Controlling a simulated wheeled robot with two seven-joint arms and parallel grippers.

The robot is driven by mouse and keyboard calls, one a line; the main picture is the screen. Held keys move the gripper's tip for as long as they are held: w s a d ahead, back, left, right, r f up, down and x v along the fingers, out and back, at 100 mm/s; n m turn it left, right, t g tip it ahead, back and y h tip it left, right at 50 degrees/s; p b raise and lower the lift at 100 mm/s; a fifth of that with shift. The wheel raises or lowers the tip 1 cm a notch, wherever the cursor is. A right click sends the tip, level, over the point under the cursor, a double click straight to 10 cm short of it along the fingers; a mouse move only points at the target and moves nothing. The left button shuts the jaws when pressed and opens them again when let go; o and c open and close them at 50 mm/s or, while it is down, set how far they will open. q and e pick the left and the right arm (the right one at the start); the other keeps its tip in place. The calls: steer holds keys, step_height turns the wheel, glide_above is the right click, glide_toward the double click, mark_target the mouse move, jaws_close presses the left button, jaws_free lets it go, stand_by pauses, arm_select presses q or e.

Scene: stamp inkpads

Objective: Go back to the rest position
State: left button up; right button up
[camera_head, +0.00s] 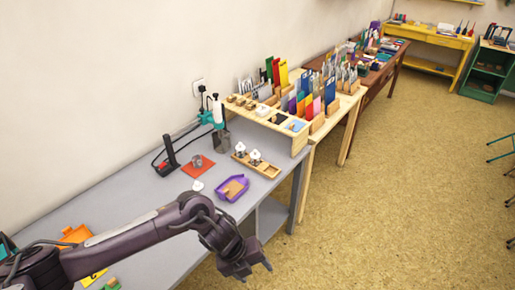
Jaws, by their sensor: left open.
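My left arm comes in from the lower left and reaches across the front of the grey table (135,193). My left gripper (255,271) hangs past the table's front edge, over the tan floor. It is open and I see nothing between its fingers. My right gripper is not in view.
A purple tray (221,193) with a brown piece in it lies near the table's front edge. Behind are a wooden tray (268,173) with two white-topped jars and an orange-red mat (189,171). Shelves of coloured cards stand beyond. The floor (400,220) at right is mostly free.

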arm_select(q)
steer(key=w+d+f+n+t+h, duration=0.2)
steer(key=w+d+f+n+h, duration=0.15)
steer(key=f+n, duration=0.45)
steer(key=s+a+f+n+t+y, duration=0.1)
steer(key=a+f+n, duration=0.3)
steer(key=f+n, duration=0.25)
steer(key=s+a+f+n+t+y, duration=0.1)
steer(key=s+a+f+n, duration=0.1)
steer(key=a+f+n, duration=0.45)
steer(key=s+a+f+n+y, duration=0.3)
steer(key=s+a+f+n, duration=0.3)
steer(key=s+f, duration=0.65)
steer(key=s+a+f+n+g+y, duration=0.1)
steer(key=s+a+f, duration=0.1)
steer(key=s, duration=0.5)
steer(key=s+a+f+n+g+y, duration=0.1)
steer(key=s+a+f, duration=0.1)
steer(key=s+a, duration=0.2)
steer(key=s+a+f+n+g+y, duration=0.1)
steer(key=s+a+f, duration=0.1)
steer(key=s, duration=0.8)
steer(key=shift+s+a+f+n, duration=0.25)
steer(key=shift+a+f+n, duration=0.15)
steer(key=shift+a, duration=0.15)
steer(key=shift+c, duration=0.4)
